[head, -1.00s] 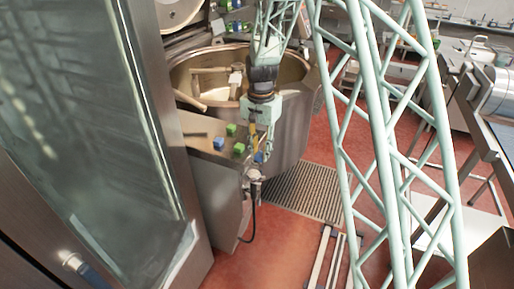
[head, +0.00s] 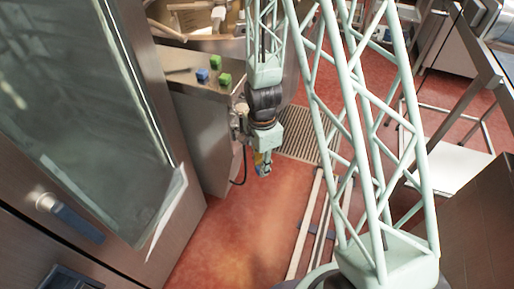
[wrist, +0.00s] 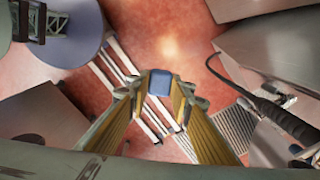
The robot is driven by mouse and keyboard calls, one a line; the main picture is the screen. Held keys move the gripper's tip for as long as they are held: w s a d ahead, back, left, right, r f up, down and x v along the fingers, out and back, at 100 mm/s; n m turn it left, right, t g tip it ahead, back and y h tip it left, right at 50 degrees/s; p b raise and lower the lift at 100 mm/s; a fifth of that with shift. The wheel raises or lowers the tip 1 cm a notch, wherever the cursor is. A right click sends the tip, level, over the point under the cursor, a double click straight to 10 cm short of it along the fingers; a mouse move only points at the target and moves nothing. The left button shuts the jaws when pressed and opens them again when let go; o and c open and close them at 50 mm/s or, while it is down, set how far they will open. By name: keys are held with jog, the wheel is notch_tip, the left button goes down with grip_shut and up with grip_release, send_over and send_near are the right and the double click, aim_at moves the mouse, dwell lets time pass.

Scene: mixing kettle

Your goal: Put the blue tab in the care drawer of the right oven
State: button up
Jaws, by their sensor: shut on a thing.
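My gripper (head: 264,168) hangs above the red floor, in front of the kettle's control console. It is shut on a blue tab (wrist: 160,82), which sits between the yellow fingertips in the wrist view. In the head view the tab is small and partly hidden by the fingers. A large steel oven door with a glass pane (head: 85,110) fills the left of the head view. It has a blue-grey handle (head: 75,220). I cannot tell whether this is the right oven, and no care drawer can be made out clearly.
A floor grate (head: 300,135) and pale floor rails (head: 305,225) lie beyond and right of my gripper. Red floor (head: 225,235) is clear between oven and rails.

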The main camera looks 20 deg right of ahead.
jog(key=s+f+m+b, duration=0.2)
jog(key=s+f, duration=0.3)
jog(key=s, duration=0.2)
jog(key=shift+m+b, duration=0.3)
jog(key=shift+a+f, duration=0.1)
jog(key=shift+a, duration=0.15)
